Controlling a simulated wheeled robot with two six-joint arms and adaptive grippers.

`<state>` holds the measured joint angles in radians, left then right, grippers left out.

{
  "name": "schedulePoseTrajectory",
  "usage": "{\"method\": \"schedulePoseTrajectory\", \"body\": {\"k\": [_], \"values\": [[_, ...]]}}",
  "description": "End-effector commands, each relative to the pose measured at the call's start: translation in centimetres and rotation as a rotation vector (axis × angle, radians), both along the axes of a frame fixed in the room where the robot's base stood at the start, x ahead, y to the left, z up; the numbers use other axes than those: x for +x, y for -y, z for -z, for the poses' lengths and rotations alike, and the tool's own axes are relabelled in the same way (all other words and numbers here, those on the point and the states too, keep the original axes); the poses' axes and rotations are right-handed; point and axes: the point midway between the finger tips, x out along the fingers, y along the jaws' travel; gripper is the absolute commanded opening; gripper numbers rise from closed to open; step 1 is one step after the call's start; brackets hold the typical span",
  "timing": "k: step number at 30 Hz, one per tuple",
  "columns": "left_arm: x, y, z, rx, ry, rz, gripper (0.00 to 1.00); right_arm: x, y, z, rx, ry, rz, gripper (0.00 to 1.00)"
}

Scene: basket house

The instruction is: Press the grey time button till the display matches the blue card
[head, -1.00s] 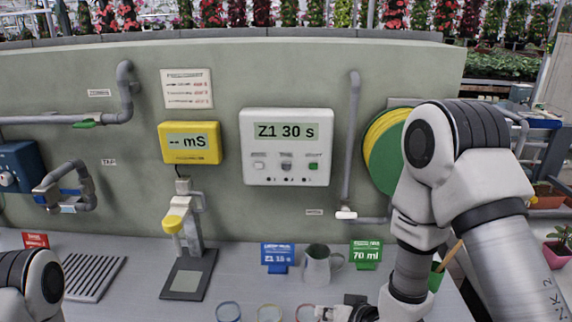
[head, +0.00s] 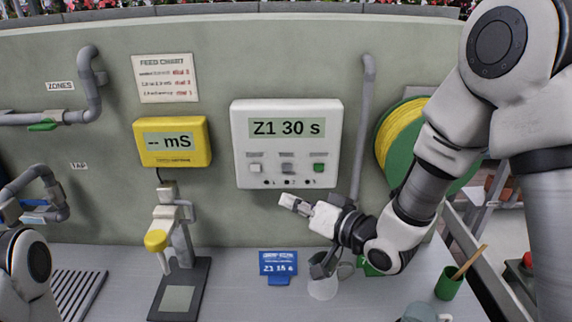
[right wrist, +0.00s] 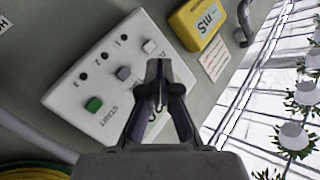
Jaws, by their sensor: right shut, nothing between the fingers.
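The white control box (head: 286,142) hangs on the wall, and its display (head: 287,123) reads "Z1 30 s". The grey button (head: 287,167) sits in the middle of its button row, between a white button (head: 255,168) and a green one (head: 319,167). The blue card (head: 278,266) stands on the bench below and reads "Z1 15 s" or similar; the small print is unclear. My right gripper (head: 287,201) is shut and empty, just below the box. In the right wrist view the closed fingers (right wrist: 157,68) point at the box, apart from the grey button (right wrist: 124,73). My left gripper is out of view.
A yellow meter (head: 172,142) hangs left of the box, with a probe stand (head: 182,240) below. A hose reel (head: 385,140) and vertical pipe (head: 368,90) are to the right.

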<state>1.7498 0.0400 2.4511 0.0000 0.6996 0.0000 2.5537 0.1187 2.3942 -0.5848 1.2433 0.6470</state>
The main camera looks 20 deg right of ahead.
Motion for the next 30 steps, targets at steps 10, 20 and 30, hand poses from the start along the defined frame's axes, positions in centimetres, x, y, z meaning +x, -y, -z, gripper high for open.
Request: {"method": "schedulePoseTrajectory", "body": {"k": [10, 20, 30], "values": [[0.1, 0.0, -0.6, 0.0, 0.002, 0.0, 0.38, 2.1, 0.6, -0.1, 0.001, 0.0, 0.001, 0.0], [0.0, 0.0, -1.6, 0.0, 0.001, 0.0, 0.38, 6.8, 1.9, -0.1, -0.002, -0.001, 0.0, 0.0], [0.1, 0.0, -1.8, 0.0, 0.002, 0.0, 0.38, 8.5, 2.5, 0.0, -0.001, -0.002, 0.001, 0.0]]}}
